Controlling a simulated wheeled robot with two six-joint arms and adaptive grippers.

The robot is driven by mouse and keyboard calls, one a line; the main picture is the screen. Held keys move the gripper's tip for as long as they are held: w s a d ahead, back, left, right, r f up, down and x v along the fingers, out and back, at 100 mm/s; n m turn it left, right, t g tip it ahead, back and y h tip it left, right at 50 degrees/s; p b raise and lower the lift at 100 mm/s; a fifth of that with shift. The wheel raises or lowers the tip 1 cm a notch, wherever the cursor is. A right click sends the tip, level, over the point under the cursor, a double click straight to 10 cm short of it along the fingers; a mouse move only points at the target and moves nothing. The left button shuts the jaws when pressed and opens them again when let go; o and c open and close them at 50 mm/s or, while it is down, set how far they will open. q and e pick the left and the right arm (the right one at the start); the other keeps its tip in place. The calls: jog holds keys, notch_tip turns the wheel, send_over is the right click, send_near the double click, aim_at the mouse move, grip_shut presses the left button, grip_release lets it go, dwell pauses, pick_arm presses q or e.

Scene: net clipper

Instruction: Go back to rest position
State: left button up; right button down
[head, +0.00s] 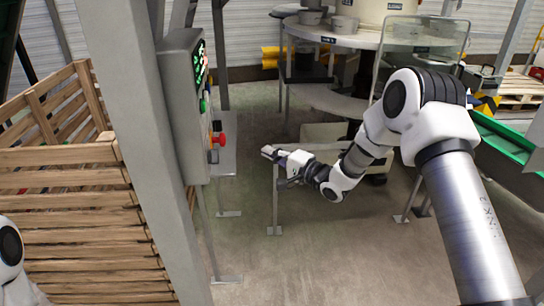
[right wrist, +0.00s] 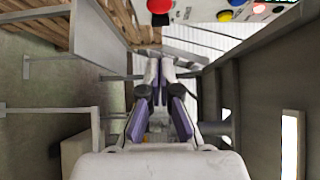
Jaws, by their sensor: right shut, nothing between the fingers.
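My right gripper (head: 273,153) is shut and empty. In the head view it is held out over the floor, to the right of the grey control box and a little lower than its red button. A gap shows between them. In the right wrist view my right gripper (right wrist: 161,68) points ahead with its fingertips together. My left gripper is out of the head view; only a white part of my left arm shows at the lower left edge.
The control box (head: 182,100) with its red button (head: 217,140) stands on a grey post. Slatted wooden crates (head: 70,200) are at left. A round table (head: 350,36) stands behind, and a green-edged conveyor (head: 505,140) is at right. Open floor lies below my right gripper.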

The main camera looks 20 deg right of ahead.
jog(key=s+a+f+g+h, duration=0.2)
jog(key=s+a+f+g, duration=0.15)
jog(key=s+f, duration=0.9)
jog(key=s+a+f+g+h, duration=0.2)
jog(key=s+f+g, duration=0.3)
jog(key=s+f, duration=0.75)
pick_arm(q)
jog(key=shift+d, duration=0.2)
pick_arm(e)
jog(key=s+d+f+n+g+h, duration=0.2)
jog(key=s+n, duration=0.4)
jog(key=s, duration=0.4)
jog(key=s+d+f+n+g+h, duration=0.2)
jog(key=s+f+n+g, duration=0.3)
jog(key=s, duration=0.5)
jog(key=shift+s+d+n+h, duration=0.4)
jog(key=shift+d+n, duration=0.05)
jog(key=shift+n, duration=0.05)
jog(key=shift+r, duration=0.1)
